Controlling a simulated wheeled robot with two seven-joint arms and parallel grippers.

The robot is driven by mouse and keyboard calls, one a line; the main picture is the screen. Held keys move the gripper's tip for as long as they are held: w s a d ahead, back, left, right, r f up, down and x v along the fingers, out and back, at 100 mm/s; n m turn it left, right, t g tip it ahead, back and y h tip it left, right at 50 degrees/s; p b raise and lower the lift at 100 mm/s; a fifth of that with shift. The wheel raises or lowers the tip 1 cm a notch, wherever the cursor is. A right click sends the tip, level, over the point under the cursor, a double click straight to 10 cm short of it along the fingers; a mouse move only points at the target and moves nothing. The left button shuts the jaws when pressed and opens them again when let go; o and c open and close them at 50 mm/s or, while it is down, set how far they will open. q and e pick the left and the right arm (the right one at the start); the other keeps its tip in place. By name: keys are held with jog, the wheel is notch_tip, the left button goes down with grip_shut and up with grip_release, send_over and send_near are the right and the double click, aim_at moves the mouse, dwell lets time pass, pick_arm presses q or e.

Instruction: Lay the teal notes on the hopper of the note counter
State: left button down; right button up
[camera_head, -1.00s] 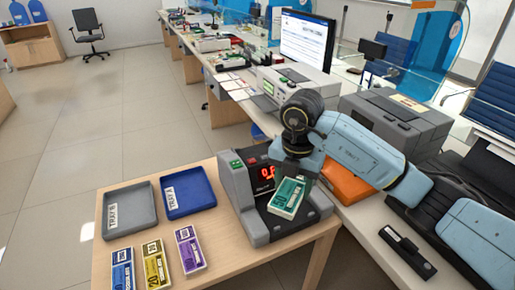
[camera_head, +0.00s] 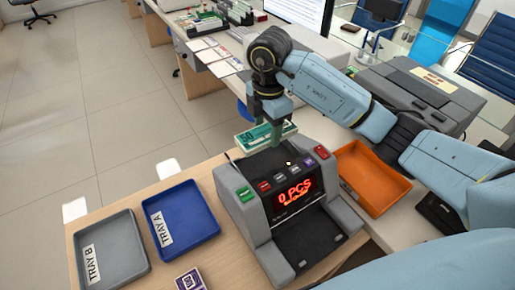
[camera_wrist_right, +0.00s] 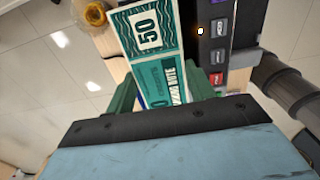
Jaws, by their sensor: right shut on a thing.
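The teal notes (camera_head: 263,136) are a banded bundle marked 50, held in my right gripper (camera_head: 270,135) above the back edge of the note counter. In the right wrist view the teal notes (camera_wrist_right: 155,45) lie between the green fingers of my right gripper (camera_wrist_right: 165,98), beside the counter's button panel (camera_wrist_right: 215,45). The grey note counter (camera_head: 245,195) stands on the wooden table, its red display reading 0 PCS. Its dark hopper (camera_head: 265,163) is at the top, partly below the notes. Whether the notes touch it I cannot tell. My left gripper is not in view.
A blue tray A (camera_head: 205,238) and grey tray B (camera_head: 135,268) lie left of the counter. A purple note bundle (camera_head: 190,280) shows at the bottom edge. An orange tray (camera_head: 398,190) and a dark grey machine (camera_head: 425,92) stand to the right.

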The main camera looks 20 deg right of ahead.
aim_at(266, 163)
jog(key=shift+w+f, duration=0.2)
jog(key=shift+f, duration=0.15)
notch_tip(266, 163, down, 9)
jog(key=shift+s+f+b, duration=0.1)
jog(key=shift+f+b, duration=0.05)
jog(key=shift+b, duration=0.2)
jog(key=o, duration=1.1)
jog(key=shift+f, duration=0.15)
notch_tip(266, 163, up, 12)
jog(key=shift+r+p, duration=0.2)
jog(key=shift+p, duration=0.3)
